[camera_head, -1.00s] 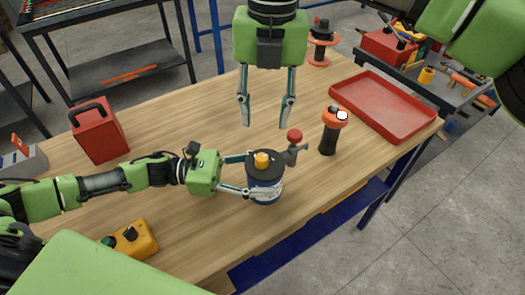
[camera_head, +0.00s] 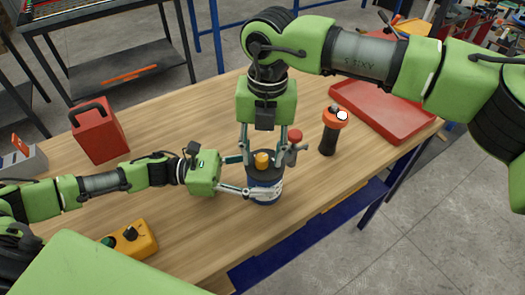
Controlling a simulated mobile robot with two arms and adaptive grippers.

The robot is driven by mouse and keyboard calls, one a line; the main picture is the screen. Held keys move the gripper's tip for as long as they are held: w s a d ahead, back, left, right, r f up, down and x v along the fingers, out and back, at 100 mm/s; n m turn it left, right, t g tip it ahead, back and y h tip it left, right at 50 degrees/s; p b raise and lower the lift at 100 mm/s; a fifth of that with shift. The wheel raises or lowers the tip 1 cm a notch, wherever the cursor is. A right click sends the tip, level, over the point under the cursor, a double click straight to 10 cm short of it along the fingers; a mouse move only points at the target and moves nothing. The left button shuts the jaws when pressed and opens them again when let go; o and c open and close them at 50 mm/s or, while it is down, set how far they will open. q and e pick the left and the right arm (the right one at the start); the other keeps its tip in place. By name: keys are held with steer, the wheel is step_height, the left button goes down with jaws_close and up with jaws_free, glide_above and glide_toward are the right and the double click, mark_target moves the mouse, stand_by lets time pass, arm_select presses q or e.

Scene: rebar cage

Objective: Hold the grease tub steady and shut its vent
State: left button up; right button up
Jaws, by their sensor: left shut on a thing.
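The grease tub (camera_head: 266,193) is a dark blue and white can with a black lid, standing upright on the wooden table. An orange-yellow cap (camera_head: 262,159), which looks like the vent, sits on top of the lid. My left gripper (camera_head: 262,181) comes in from the left and is shut around the tub's side. My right gripper (camera_head: 264,162) points down from above. Its fingers are open, one on each side of the cap, with gaps that appear visible. The fingertips partly cover the lid, and I cannot tell whether they touch it.
A grey fitting with a red knob (camera_head: 295,136) stands close behind the tub. A black and orange flashlight-like tool (camera_head: 329,138) is to its right. A red tray (camera_head: 385,118), red can (camera_head: 98,135) and yellow control box (camera_head: 136,240) lie farther off. The table's front-left middle is clear.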

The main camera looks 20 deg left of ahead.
jaws_close()
steer(key=shift+n, duration=0.3)
steer(key=n, duration=0.9)
steer(key=shift+a, duration=0.1)
steer(key=n, duration=0.4)
steer(key=shift+n+h, duration=0.3)
steer(key=shift+n, duration=1.9)
